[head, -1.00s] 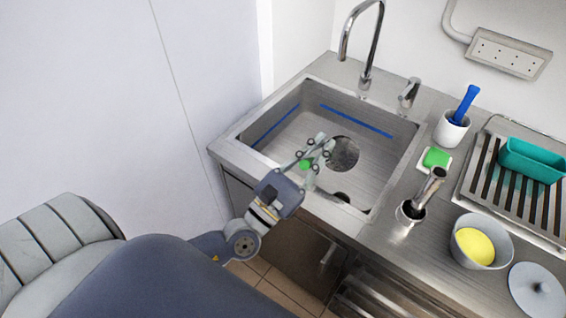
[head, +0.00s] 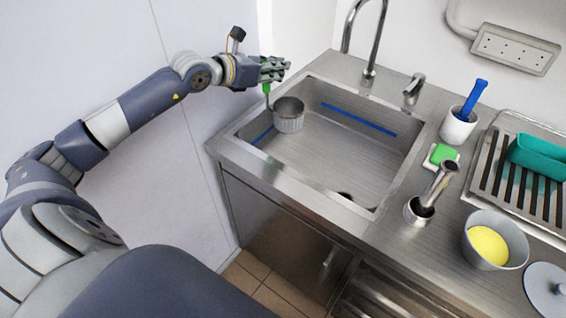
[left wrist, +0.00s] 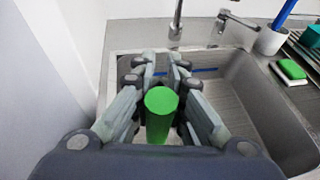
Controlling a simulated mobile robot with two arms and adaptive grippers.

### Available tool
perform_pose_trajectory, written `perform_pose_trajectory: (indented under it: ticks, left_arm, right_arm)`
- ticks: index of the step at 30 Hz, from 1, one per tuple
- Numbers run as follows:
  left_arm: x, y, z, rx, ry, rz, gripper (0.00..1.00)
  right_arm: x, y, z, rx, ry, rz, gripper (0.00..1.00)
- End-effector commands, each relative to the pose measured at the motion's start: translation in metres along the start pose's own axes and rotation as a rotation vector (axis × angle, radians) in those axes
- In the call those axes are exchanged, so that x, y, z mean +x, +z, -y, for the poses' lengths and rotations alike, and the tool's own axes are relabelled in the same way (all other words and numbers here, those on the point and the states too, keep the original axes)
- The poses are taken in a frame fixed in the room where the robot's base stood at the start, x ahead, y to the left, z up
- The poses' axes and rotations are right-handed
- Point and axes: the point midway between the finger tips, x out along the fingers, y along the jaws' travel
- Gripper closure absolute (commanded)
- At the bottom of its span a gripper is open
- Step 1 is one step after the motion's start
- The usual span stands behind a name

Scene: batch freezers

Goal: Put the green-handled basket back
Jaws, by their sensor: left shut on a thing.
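The green-handled basket is a small grey round cup (head: 289,115) hanging from a thin upright stem with a green handle (head: 266,88). My left gripper (head: 272,70) is shut on the green handle, and the basket hangs over the left part of the sink (head: 330,150), near its left wall. In the left wrist view the green handle (left wrist: 161,113) stands between the two fingers (left wrist: 160,92); the cup is hidden there. My right gripper is in neither view.
A tall curved tap (head: 370,50) and a short tap (head: 414,88) stand behind the sink. To the right are a white pot with a blue handle (head: 458,125), a green sponge (head: 442,154), a metal dipper well (head: 420,209), a bowl with yellow contents (head: 495,240) and a rack with a teal tub (head: 538,156).

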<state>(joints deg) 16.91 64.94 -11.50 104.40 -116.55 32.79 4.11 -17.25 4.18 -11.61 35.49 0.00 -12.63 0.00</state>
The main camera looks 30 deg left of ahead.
Motion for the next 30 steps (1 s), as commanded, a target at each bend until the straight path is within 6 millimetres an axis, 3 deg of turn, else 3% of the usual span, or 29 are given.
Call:
perform_pose_trajectory:
  ticks: [3,9,15,24,30]
  left_arm:
    - [-0.009,0.010,-0.019,-0.025,0.044,-0.027,1.00]
    - [0.007,-0.032,-0.017,-0.030,0.039,-0.033,1.00]
    - [0.017,-0.057,-0.016,-0.029,0.039,-0.031,1.00]
    - [0.035,-0.106,-0.015,-0.030,0.037,-0.031,1.00]
    - [0.042,-0.124,-0.015,-0.028,0.038,-0.031,1.00]
  right_arm:
    - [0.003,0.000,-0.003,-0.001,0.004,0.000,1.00]
    - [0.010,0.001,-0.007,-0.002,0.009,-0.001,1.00]
    - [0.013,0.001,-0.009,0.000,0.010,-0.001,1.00]
    - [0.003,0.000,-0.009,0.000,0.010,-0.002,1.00]
    - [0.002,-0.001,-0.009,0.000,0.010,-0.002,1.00]
